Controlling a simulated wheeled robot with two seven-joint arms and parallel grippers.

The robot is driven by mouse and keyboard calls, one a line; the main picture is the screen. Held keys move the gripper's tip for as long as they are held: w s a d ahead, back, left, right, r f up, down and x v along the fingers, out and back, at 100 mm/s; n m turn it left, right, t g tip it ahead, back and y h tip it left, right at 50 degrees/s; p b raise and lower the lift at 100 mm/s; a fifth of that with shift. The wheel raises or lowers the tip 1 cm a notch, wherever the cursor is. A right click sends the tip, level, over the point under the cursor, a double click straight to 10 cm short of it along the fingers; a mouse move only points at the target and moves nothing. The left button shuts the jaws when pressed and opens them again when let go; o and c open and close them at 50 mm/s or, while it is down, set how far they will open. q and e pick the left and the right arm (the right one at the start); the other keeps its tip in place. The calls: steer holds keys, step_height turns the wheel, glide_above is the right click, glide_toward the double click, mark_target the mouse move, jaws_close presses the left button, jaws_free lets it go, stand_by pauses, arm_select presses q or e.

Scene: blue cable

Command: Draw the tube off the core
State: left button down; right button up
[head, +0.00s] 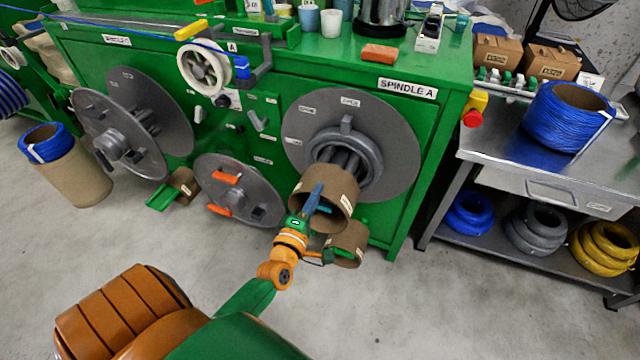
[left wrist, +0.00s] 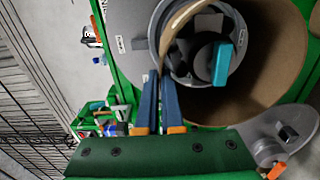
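The brown cardboard tube (head: 343,194) hangs at the front end of the dark ribbed core (head: 346,157) of Spindle A. A stretch of bare core shows between the tube and the grey collar (head: 350,124) on the round plate. In the left wrist view, the tube (left wrist: 272,75) opens wide, with the core's end (left wrist: 190,55) and a teal piece (left wrist: 222,63) seen through it. My left gripper (head: 316,192) is at the tube's near rim; its blue fingers (left wrist: 160,84) are close together with the rim's wall between them. My right gripper is out of view.
Another cardboard tube (head: 347,243) sits low, just below my left gripper. A smaller grey disc (head: 239,190) with orange blocks is left of the spindle. A steel table (head: 510,150) with a blue cable coil (head: 567,118) stands right. The floor in front is clear.

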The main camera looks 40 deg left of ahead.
arm_select(q)
steer(key=p+v, duration=0.2)
steer(key=v, duration=0.8)
steer(key=shift+s, duration=0.3)
steer(key=shift+d+r, duration=0.1)
steer(key=shift+d, duration=0.05)
